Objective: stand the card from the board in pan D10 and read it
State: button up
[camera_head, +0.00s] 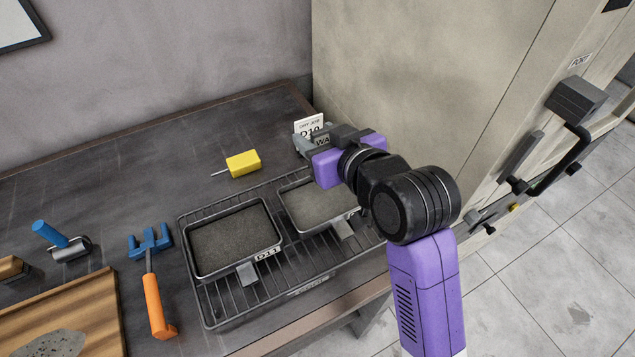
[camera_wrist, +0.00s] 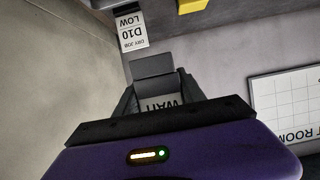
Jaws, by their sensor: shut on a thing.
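My gripper (camera_head: 319,145) is shut on a card (camera_wrist: 163,103) with a grey tab, held above the far right of the rack. The card shows "WA" in the head view (camera_head: 322,140) and upside-down lettering like "WAIT" in the wrist view. A white tag (camera_head: 309,123) reading "DRY JOB D10" is just behind it; in the wrist view the tag (camera_wrist: 131,32) also reads "LOW". A pan of dark grey material (camera_head: 315,203) is below my gripper, its label mostly hidden by my arm. A second pan (camera_head: 235,240), labelled D11, is left of it.
Both pans sit on a black wire rack (camera_head: 215,310) on the dark bench (camera_head: 110,190). A yellow block with a thin rod (camera_head: 243,163), an orange-handled blue fork (camera_head: 155,290), a blue-handled roller (camera_head: 62,240) and a wooden board (camera_head: 85,310) lie leftward. A tall cabinet (camera_head: 420,80) bounds the right.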

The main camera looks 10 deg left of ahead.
aim_at(318, 194)
notch_tip(318, 194, down, 14)
jog(key=shift+r+p, duration=0.2)
jog(key=shift+p, duration=0.1)
jog(key=shift+f, duration=0.15)
jog(key=o, duration=1.4)
jog(key=shift+r, duration=0.25)
jog(key=b+v, duration=0.1)
jog(key=v, duration=1.1)
jog(key=shift+f, duration=0.15)
jog(key=shift+d, duration=0.1)
